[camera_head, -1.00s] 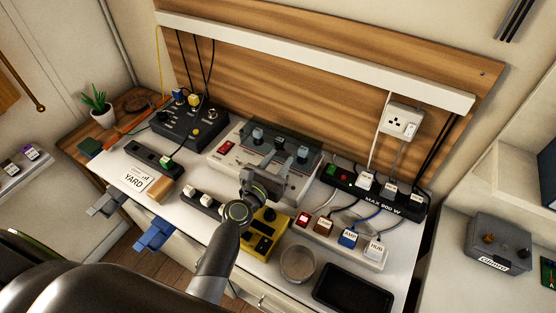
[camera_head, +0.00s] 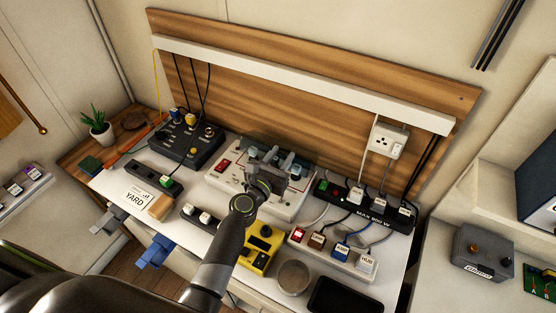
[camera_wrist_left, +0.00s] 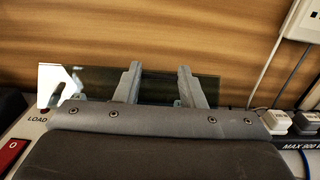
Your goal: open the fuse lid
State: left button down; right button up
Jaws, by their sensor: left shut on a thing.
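The white fuse box (camera_head: 222,180) stands mid-bench with a red switch (camera_head: 223,166) at its left. My gripper hides part of the box and the lid's front edge. The lid's exact angle is hard to tell. My right gripper is not in view.
A black control box (camera_head: 188,143) is left of the fuse box. A black power strip (camera_head: 340,197) is close at its right. A yellow device (camera_head: 258,252), a white strip (camera_head: 330,250) and a round cup (camera_head: 293,278) are in front.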

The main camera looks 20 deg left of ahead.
pick_arm(q)
jog(key=shift+w+r, duration=0.45)
jog(key=shift+r, duration=0.3)
jog(key=shift+d, duration=0.1)
jog(key=c, duration=1.2)
grip_release()
jog(key=shift+o, duration=1.4)
jog(key=shift+s, duration=0.15)
jog(key=shift+f, duration=0.15)
jog(key=shift+f, duration=0.1)
jog(key=shift+s+f, duration=0.1)
jog(key=shift+s, duration=0.2)
jog(key=s+a+b, duration=0.2)
jog(key=s+a, duration=0.1)
jog(key=s, duration=1.3)
jog(key=shift+s+a, duration=0.2)
jog(key=shift+s, duration=0.05)
